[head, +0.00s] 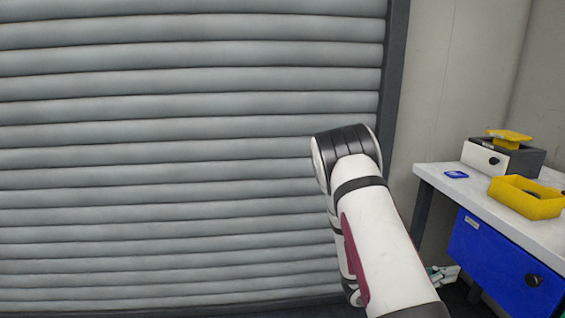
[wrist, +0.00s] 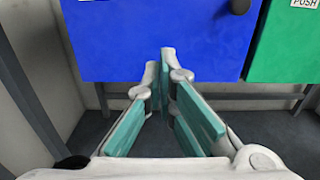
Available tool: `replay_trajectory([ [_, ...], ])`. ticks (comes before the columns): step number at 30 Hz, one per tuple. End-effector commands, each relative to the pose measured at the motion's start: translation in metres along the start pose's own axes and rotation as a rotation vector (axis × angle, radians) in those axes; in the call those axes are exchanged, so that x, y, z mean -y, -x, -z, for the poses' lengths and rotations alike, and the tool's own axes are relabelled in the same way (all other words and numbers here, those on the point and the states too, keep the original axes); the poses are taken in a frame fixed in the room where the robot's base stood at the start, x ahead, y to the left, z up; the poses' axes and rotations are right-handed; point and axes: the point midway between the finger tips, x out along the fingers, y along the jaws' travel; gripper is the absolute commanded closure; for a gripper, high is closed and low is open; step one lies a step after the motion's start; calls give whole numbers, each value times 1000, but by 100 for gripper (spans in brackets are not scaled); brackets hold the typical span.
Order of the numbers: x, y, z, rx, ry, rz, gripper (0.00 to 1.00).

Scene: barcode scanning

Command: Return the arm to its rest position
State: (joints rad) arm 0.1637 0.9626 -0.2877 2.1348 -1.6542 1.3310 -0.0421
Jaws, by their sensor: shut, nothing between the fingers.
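My gripper (wrist: 164,75) fills the lower middle of the wrist view, with white links and teal pads. Its fingertips are together and nothing is between them. It points toward the blue drawer front (wrist: 165,30) of the workbench, and the gap between them is hard to judge. In the head view my arm (head: 370,220) is raised in front of the roller shutter, bent at a black joint. A small pale green and white part, seemingly of my gripper (head: 443,274), shows low behind the arm, left of the drawer. The rest of it is hidden there.
The workbench (head: 450,182) stands at the right. On it are a yellow bin (head: 525,198), a dark and white box (head: 500,158) with a yellow piece on top, and a small blue item (head: 456,174). A green front (wrist: 292,45) adjoins the blue one. The grey shutter (head: 180,150) covers the left.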

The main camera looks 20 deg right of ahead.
Motion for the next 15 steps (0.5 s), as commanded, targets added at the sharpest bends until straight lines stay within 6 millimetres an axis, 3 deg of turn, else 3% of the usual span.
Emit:
replay_trajectory([
  [4, 0, 9, 0, 0, 1, -1, 100],
  [15, 2, 11, -4, -3, -13, 10, 100],
])
